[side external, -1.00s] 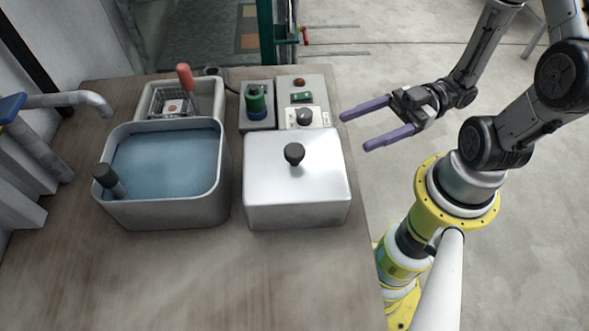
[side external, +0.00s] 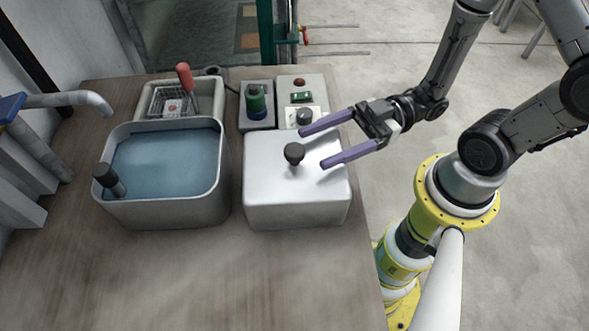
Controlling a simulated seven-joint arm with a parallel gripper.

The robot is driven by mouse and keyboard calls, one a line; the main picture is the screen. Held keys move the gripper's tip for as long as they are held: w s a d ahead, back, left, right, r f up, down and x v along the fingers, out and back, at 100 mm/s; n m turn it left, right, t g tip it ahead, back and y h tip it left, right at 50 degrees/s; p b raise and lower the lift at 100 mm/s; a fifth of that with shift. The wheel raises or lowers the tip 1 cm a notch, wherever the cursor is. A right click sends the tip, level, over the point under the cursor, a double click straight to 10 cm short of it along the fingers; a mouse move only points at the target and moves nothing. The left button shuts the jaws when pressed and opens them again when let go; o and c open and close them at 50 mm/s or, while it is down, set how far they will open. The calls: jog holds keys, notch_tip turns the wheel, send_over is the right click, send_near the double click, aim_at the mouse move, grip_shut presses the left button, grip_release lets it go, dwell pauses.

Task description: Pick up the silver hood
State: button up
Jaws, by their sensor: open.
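The silver hood (side external: 290,195) is a box-shaped metal cover with a black knob (side external: 294,153) on top. It sits upright on the wooden table, right of the water basin. My gripper (side external: 311,149) is open and empty. Its two purple fingers point left and appear over the right part of the hood in the picture. The fingertips are a little right of the knob, one on the far side and one on the near side of its line. I cannot tell their exact height above the hood.
A grey basin of blue water (side external: 165,212) with a black handle stands left of the hood. Behind are a wire basket with a red handle (side external: 184,76), a green cylinder (side external: 256,101) and a control box (side external: 302,83). The front table (side external: 200,285) is clear.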

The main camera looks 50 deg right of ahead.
aim_at(294, 149)
jog(key=shift+x, duration=2.8)
jog(key=shift+w+d+r, duration=0.1)
jog(key=shift+r, duration=0.1)
grip_shut()
